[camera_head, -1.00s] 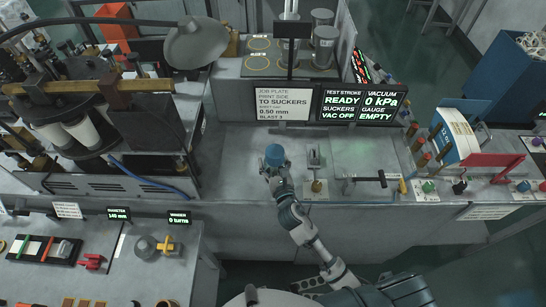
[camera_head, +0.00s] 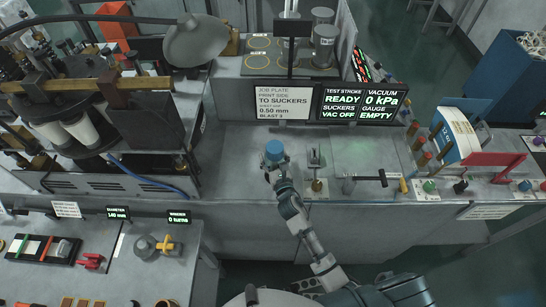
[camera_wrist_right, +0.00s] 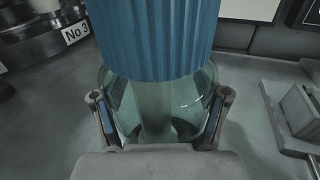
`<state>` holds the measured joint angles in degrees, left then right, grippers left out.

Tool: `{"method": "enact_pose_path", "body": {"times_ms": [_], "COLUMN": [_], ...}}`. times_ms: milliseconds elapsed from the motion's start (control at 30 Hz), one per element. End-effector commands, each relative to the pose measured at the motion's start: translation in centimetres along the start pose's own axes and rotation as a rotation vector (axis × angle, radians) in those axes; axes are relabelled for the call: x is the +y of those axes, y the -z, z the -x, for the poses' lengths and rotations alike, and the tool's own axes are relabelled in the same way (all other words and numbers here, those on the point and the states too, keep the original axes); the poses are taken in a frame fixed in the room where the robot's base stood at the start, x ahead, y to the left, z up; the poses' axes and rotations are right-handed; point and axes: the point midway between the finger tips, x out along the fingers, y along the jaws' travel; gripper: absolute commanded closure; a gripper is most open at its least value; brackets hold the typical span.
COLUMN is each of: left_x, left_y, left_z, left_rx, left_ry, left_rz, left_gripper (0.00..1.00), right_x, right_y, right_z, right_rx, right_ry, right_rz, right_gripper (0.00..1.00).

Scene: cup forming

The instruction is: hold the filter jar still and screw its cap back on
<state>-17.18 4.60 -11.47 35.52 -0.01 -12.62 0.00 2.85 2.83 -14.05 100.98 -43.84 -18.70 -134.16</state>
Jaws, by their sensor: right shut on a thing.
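The filter jar (camera_wrist_right: 155,100) is clear glass with a pale inner tube, standing upright on the grey bench. A blue ribbed cap (camera_wrist_right: 158,38) is over its top; it also shows in the head view (camera_head: 274,149). I cannot tell how far the cap is threaded on, as its lower edge hides the jar's mouth. My right gripper (camera_wrist_right: 163,108) is shut around the jar's glass body, one finger on each side, below the cap. In the head view my right gripper (camera_head: 272,171) is just below the cap. My left gripper is in neither current view.
A small lever fixture (camera_head: 315,160) stands close to the right of the jar, with a black-handled bar (camera_head: 365,180) beyond it. A machine with a blue hose (camera_head: 150,182) stands to the left. Signs and a display (camera_head: 360,103) stand behind. The bench around the jar is mostly clear.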

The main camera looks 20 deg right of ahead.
Motion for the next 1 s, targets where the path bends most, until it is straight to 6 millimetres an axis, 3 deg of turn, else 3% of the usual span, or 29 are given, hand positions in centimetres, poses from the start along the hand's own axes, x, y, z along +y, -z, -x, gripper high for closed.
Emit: {"method": "enact_pose_path", "body": {"times_ms": [267,300,367,767,1000], "left_x": [0.0,0.0,0.0,0.0,0.0], "left_y": [0.0,0.0,0.0,0.0,0.0], "left_z": [-0.1,-0.1,-0.1,0.2,-0.1], "left_rx": [0.0,0.0,0.0,0.0,0.0], "left_ry": [0.0,0.0,0.0,0.0,0.0], "left_rz": [0.0,0.0,0.0,0.0,0.0], "left_gripper": [0.1,0.1,0.1,0.1,0.1], "right_x": [0.0,0.0,0.0,0.0,0.0], "right_y": [0.1,0.1,0.1,-0.2,0.0], "right_z": [0.0,0.0,0.0,0.0,3.6], "right_rx": [-0.003,-0.001,-0.001,-0.001,0.001], "right_ry": [0.0,0.0,0.0,0.0,0.0], "right_rz": [0.001,0.001,0.001,0.0,0.002], "right_gripper": [1.0,0.19,0.04,0.01,0.01]}}
